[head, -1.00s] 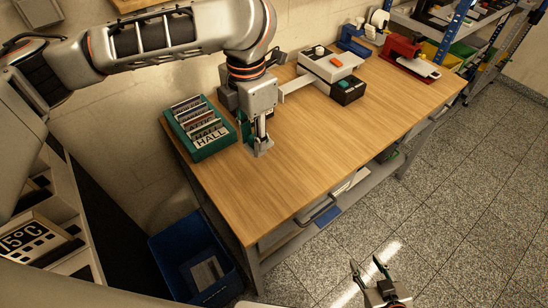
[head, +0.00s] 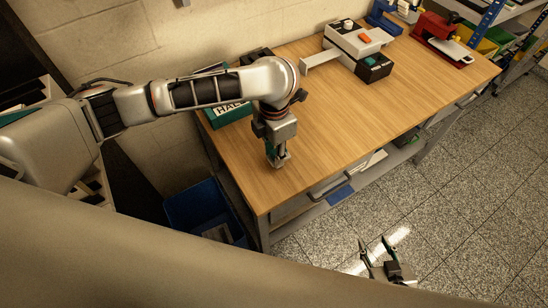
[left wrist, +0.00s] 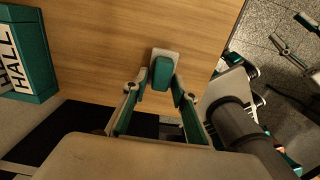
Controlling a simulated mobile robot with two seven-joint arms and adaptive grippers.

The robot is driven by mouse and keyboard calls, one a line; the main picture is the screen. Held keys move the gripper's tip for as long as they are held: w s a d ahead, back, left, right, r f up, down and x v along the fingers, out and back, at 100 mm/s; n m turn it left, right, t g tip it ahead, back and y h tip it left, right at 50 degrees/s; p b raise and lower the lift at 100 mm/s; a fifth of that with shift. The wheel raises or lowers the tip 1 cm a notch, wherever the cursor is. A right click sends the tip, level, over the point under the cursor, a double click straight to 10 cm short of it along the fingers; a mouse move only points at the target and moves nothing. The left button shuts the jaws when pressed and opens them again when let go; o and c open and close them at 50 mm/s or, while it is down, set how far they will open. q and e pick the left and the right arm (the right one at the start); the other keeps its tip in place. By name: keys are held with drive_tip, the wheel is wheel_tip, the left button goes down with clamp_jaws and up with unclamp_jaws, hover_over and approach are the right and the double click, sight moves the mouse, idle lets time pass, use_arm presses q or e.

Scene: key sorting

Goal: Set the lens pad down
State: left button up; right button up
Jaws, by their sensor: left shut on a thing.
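The lens pad (left wrist: 167,53) shows in the left wrist view as a small pale grey plate with a green block (left wrist: 162,73) on it. The fingers of my left gripper (left wrist: 160,86) are shut on the green block from both sides. In the head view my left gripper (head: 279,161) points down over the near left part of the wooden table, and only a little of the pad shows at its tips. I cannot tell whether the pad touches the table. My right gripper (head: 374,243) is open and empty above the floor, in front of the table.
A green box with HALL on its front (head: 228,114) stands left of my left gripper, partly behind my arm. A white and black device (head: 355,48) and a red one (head: 438,36) stand farther back. The table's middle is clear. A blue bin (head: 195,207) is below left.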

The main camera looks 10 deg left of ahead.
sight(274, 153)
use_arm(q)
drive_tip(key=shift+f, duration=1.5)
drive_tip(key=shift+f, duration=0.1)
drive_tip(key=o, duration=0.9)
wheel_tip(274, 153, up, 12)
drive_tip(key=shift+s+r, duration=0.1)
drive_tip(key=shift+r, duration=0.05)
